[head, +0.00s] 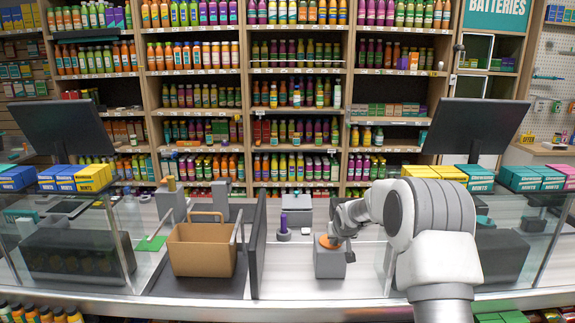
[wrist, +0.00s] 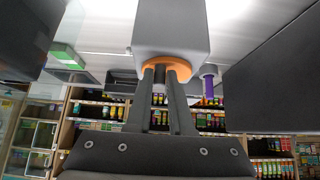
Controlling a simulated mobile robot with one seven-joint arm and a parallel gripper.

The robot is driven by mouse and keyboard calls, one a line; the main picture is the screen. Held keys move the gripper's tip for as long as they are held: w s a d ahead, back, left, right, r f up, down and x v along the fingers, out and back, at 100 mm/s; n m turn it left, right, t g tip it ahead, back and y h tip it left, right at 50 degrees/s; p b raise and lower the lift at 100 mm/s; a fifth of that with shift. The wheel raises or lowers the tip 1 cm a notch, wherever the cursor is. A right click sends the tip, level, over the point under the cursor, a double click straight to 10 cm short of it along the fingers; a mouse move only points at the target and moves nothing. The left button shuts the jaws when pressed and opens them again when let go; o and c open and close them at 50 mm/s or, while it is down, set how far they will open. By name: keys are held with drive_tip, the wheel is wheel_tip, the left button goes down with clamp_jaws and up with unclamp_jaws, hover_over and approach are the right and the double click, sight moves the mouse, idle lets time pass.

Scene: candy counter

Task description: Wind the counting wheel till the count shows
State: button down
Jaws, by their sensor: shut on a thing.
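In the wrist view the orange disc (wrist: 179,72) sits against the grey box (wrist: 168,30). My gripper (wrist: 160,78) has both fingers closed on a dark knob at the disc's middle. In the head view my gripper (head: 336,238) reaches the disc from the right and hides part of it. No count can be read in either view.
A purple upright piece on a grey base (head: 283,235) stands left of the box. A dark upright panel (head: 258,250) stands beside a brown basket (head: 201,262). Glass cases with mint boxes (head: 93,178) flank the counter. Bottle shelves fill the back.

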drive_tip(key=shift+w+d, duration=0.3)
drive_tip(key=shift+d, duration=0.15)
drive_tip(key=shift+w+d, duration=0.25)
drive_tip(key=shift+w, duration=0.15)
drive_tip(key=shift+w+d, duration=0.1)
drive_tip(key=shift+w, duration=0.5)
